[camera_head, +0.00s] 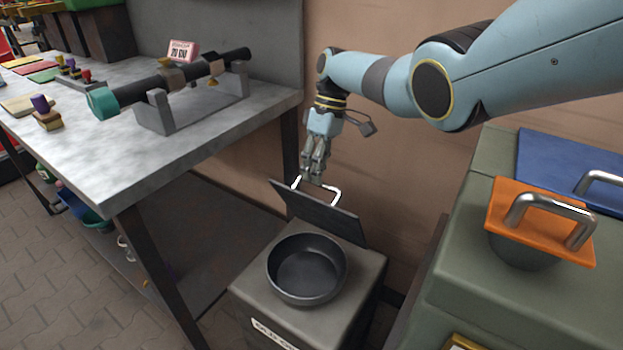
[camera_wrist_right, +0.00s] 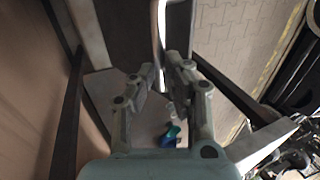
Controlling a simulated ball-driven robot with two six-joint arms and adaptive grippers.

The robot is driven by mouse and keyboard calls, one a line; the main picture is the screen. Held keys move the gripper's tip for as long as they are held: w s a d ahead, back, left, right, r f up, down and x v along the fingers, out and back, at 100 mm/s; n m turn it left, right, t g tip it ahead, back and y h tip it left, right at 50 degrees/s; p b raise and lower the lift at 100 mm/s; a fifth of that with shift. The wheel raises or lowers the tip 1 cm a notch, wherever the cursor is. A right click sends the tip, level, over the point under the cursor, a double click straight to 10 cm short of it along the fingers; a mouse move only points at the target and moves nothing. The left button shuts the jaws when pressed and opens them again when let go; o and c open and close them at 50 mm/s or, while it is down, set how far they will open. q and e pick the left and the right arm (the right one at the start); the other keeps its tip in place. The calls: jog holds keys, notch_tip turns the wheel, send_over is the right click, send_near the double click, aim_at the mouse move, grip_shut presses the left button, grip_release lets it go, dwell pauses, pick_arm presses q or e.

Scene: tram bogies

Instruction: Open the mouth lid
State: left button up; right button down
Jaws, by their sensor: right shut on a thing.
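The mouth lid (camera_head: 318,212) is a dark flat plate with a bright metal handle (camera_head: 334,192). It stands tilted up behind the round dark mouth (camera_head: 307,269) on top of a grey box, and the mouth is uncovered. My right gripper (camera_head: 314,178) comes down from above and is shut on the lid's handle. In the right wrist view the fingers (camera_wrist_right: 168,72) close around the bright handle bar (camera_wrist_right: 160,40), with the dark lid edge beside it. My left gripper is not in view.
A metal workbench (camera_head: 90,130) with a dark shaft on a stand (camera_head: 165,110) is at left. At right a green cabinet (camera_head: 455,290) carries an orange lid (camera_head: 510,205) and a blue lid (camera_head: 560,160), both with handles. A brown wall stands close behind the box.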

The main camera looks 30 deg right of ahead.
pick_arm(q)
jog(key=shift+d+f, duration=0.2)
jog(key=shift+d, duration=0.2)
pick_arm(e)
jog(key=shift+s+d+f, duration=0.2)
jog(key=shift+d+f, duration=0.3)
jog(key=shift+f, duration=0.15)
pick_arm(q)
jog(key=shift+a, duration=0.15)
pick_arm(e)
jog(key=c, duration=1.8)
grip_release()
jog(key=shift+c, duration=0.2)
jog(key=shift+o, duration=1.2)
jog(key=shift+w+f, duration=0.1)
jog(key=shift+w, duration=0.05)
jog(key=shift+o, duration=1.2)
jog(key=shift+w+d+f, duration=0.2)
jog(key=shift+w, duration=0.15)
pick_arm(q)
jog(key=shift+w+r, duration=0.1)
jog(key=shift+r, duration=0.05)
pick_arm(e)
jog(key=v, duration=1.2)
jog(key=shift+a+r, duration=0.2)
jog(key=shift+r, duration=0.1)
